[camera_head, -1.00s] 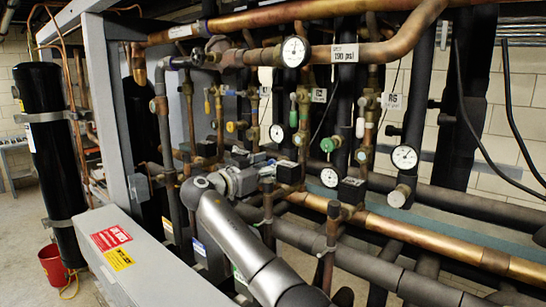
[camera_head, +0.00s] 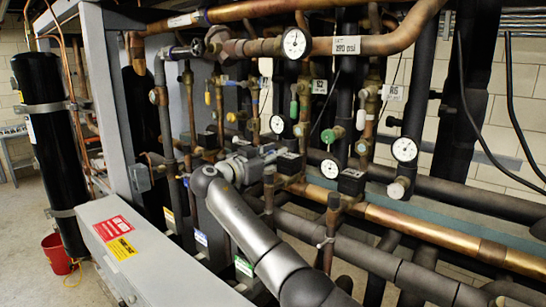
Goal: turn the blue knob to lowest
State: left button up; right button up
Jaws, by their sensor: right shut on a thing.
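My right gripper (camera_head: 272,156) is at the end of my grey arm, which comes up from the lower middle. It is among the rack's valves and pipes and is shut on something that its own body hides. I cannot make out a clearly blue knob in the open. A dark bluish round handle (camera_head: 196,47) shows on the upper pipe, well above and left of the gripper and apart from it. A yellow knob (camera_head: 231,117) is just above the gripper, and a green knob (camera_head: 328,136) is to its right. My left gripper is not in view.
Gauges hang at the top (camera_head: 295,43) and right (camera_head: 404,149). Copper and dark insulated pipes (camera_head: 440,235) cross close around my arm. A grey box (camera_head: 125,245) with red and yellow labels, a black cylinder (camera_head: 48,140) and a red bucket (camera_head: 57,255) are at left.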

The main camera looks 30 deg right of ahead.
jog(key=shift+f+n+b, duration=0.15)
jog(key=shift+n+b, duration=0.25)
jog(key=shift+b, duration=0.2)
jog(key=shift+n+b, duration=0.9)
jog(key=shift+n, duration=0.2)
jog(key=shift+n+b, duration=0.5)
jog(key=shift+n, duration=0.5)
jog(key=shift+r+n+b, duration=0.2)
jog(key=shift+n+b, duration=0.1)
jog(key=shift+n, duration=0.6)
jog(key=o, duration=1.1)
jog(key=shift+a, duration=0.15)
jog(key=shift+c, duration=0.2)
